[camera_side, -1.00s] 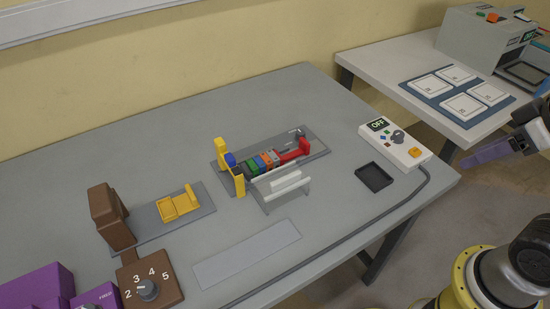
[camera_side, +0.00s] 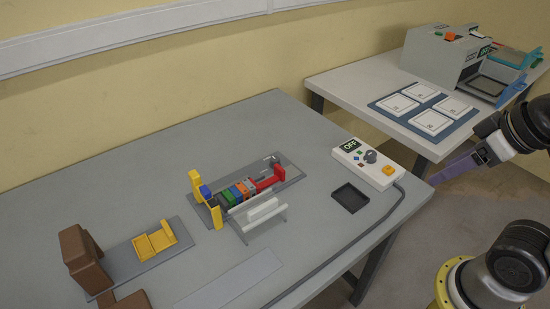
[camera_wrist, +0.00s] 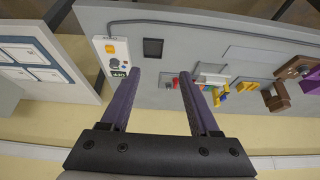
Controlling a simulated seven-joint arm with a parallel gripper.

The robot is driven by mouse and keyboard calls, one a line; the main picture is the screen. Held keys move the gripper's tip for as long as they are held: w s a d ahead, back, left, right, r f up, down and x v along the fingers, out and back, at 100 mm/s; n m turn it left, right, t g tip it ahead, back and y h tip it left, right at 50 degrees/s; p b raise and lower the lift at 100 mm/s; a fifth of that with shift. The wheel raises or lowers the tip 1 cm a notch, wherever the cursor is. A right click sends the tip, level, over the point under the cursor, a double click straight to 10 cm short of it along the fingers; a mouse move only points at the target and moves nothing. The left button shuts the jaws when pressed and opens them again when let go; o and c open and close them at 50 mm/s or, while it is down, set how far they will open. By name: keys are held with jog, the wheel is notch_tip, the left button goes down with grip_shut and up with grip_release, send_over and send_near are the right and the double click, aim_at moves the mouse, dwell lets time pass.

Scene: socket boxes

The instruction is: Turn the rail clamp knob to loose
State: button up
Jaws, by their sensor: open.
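The rail assembly lies on a grey plate (camera_side: 289,172) on the table, with a row of coloured blocks (camera_side: 232,193) and a red piece (camera_side: 266,184) at its right end. A small grey part (camera_side: 274,160) shows by the red piece; I cannot tell if it is the rail clamp knob, or how it is turned. The white control box (camera_side: 368,163) has a dark knob (camera_side: 371,156) and a display reading OFF. My gripper (camera_wrist: 159,76) is open and empty, its purple fingers apart. In the side view it is off the table's right side, away from the rail.
A clear-sided white holder (camera_side: 258,215) stands in front of the rail. A black tray (camera_side: 350,198) and a cable (camera_side: 330,258) lie to the right. Yellow (camera_side: 155,242) and brown (camera_side: 82,254) fixtures stand at the left. A second table (camera_side: 345,88) holds white tiles and a machine.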

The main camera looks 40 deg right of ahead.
jog(key=w+a+r+m+g, duration=0.1)
jog(key=w+r+m, duration=0.6)
jog(key=w+r, duration=0.8)
jog(key=m+g, duration=0.2)
jog(key=g, duration=0.2)
send_over(275, 159)
notch_tip(275, 159, down, 23)
jog(key=shift+g, duration=0.3)
notch_tip(275, 159, down, 15)
jog(key=shift+r, duration=0.2)
